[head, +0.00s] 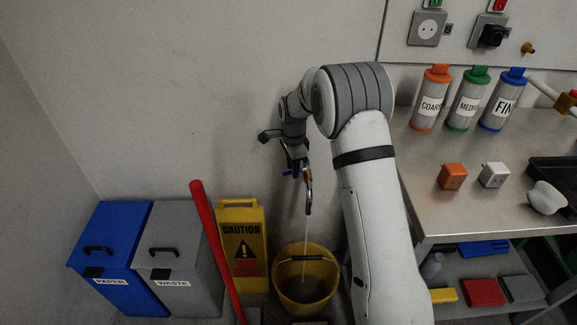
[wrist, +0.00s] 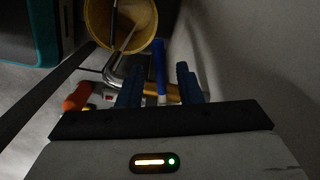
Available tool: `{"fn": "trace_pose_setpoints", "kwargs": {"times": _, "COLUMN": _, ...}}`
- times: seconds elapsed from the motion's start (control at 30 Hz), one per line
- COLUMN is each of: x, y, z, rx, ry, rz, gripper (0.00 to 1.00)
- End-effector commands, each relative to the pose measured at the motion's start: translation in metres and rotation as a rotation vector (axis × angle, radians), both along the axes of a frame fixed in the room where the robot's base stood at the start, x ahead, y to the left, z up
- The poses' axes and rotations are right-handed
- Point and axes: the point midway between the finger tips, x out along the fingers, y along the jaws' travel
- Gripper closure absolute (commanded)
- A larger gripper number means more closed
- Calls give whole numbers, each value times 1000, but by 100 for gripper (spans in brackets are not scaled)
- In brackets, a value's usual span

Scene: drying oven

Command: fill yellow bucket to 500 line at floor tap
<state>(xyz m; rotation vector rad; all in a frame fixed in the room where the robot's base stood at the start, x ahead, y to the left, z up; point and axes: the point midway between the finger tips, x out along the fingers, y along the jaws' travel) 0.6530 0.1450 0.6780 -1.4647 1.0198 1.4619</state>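The yellow bucket (head: 283,272) stands upright on the floor under the tap spout (head: 309,197). A thin pale stream of water runs from the spout into it. Greyish water shows inside the bucket; no 500 line is readable. In the wrist view the bucket (wrist: 96,22) is at the top, with the metal spout (wrist: 112,72) curving towards it. My gripper (head: 293,168) is at the tap, above the bucket. In the wrist view its blue fingers (wrist: 159,82) are apart, with a blue tap lever (wrist: 160,58) between them and a gap visible on each side.
A yellow caution sign (head: 241,225), a red pole (head: 213,240), a grey waste bin (head: 178,250) and a blue paper bin (head: 110,245) stand left of the bucket. A workbench (head: 430,210) with labelled bottles (head: 468,98) is at the right. The wall is close behind.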

Motion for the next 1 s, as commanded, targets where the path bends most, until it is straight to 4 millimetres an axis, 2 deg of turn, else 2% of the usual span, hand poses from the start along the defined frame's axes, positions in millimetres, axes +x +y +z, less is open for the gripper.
{"fn": "trace_pose_setpoints", "kwargs": {"times": 0.27, "x": 0, "y": 0, "z": 6, "rx": 0, "ry": 0, "rz": 0, "gripper": 68}}
{"fn": "trace_pose_setpoints", "kwargs": {"times": 0.6, "x": 0, "y": 0, "z": 61, "rx": 1, "ry": -2, "rz": 0, "gripper": 68}}
{"fn": "trace_pose_setpoints", "kwargs": {"times": 0.7, "x": 0, "y": 1, "z": 71, "rx": 0, "ry": -1, "rz": 1, "gripper": 68}}
{"fn": "trace_pose_setpoints", "kwargs": {"times": 1.0, "x": -1, "y": 1, "z": 77, "rx": -1, "ry": 2, "rz": 1, "gripper": 68}}
